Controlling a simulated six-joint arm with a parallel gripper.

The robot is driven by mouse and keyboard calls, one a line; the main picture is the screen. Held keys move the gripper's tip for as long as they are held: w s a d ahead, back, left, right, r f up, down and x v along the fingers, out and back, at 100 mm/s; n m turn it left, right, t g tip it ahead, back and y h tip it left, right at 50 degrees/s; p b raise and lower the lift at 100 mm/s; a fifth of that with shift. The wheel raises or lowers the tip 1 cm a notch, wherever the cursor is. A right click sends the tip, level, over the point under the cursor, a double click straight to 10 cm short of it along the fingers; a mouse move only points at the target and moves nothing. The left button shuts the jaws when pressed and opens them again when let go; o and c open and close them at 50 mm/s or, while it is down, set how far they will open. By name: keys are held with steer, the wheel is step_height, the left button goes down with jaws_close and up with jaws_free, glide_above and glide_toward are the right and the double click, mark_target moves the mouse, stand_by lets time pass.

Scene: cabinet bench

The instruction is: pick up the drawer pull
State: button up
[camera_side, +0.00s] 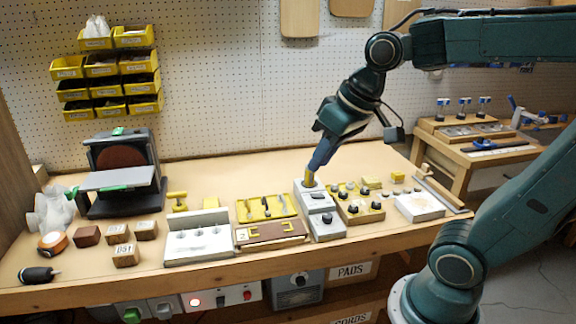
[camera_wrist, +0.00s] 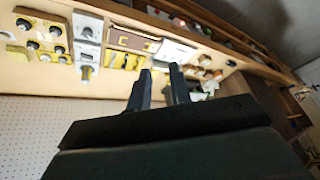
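A brown panel (camera_side: 270,237) lies near the bench front with small yellow bracket-shaped pieces (camera_side: 262,231) on it. One of these is probably the drawer pull, but I cannot tell for sure. In the wrist view a yellow bracket (camera_wrist: 122,41) shows on the same brown panel. My gripper (camera_side: 312,171) points down above the back of a grey control box, with a yellow piece at or just behind its tips. In the wrist view my gripper (camera_wrist: 160,83) has its two dark fingers apart, with nothing seen held between them.
A yellow tool tray (camera_side: 266,207) lies behind the panel. A white fixture (camera_side: 198,240) stands to its left, and the grey control box (camera_side: 318,203) and a tan block with black knobs (camera_side: 360,207) to its right. A sander (camera_side: 122,172) stands further left.

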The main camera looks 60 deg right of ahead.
steer(key=w+d+f+m+y, duration=0.1)
steer(key=w+d+f+m, duration=0.1)
steer(key=w+d, duration=0.5)
steer(key=w+d+f+m+y, duration=0.1)
steer(key=w+d+f+m, duration=0.2)
steer(key=w, duration=0.7)
steer(key=w+d+f+m+y, duration=0.1)
steer(key=w+d+f, duration=0.2)
steer(key=d+f, duration=0.4)
steer(key=w+d+f+m+y, duration=0.1)
steer(key=w+d+f, duration=0.2)
steer(key=d+f, duration=0.5)
steer(key=shift+d+f+m, duration=0.3)
steer(key=shift+d+m, duration=0.1)
steer(key=shift+d, duration=0.8)
glide_toward(266, 204)
steer(key=shift+w+d+f, duration=0.2)
steer(key=shift+w+f, duration=0.6)
steer(key=shift+f, duration=0.05)
steer(key=shift+w+d+f, duration=0.2)
steer(key=shift+w+f, duration=0.55)
steer(key=shift+f, duration=0.1)
steer(key=shift+f, duration=0.1)
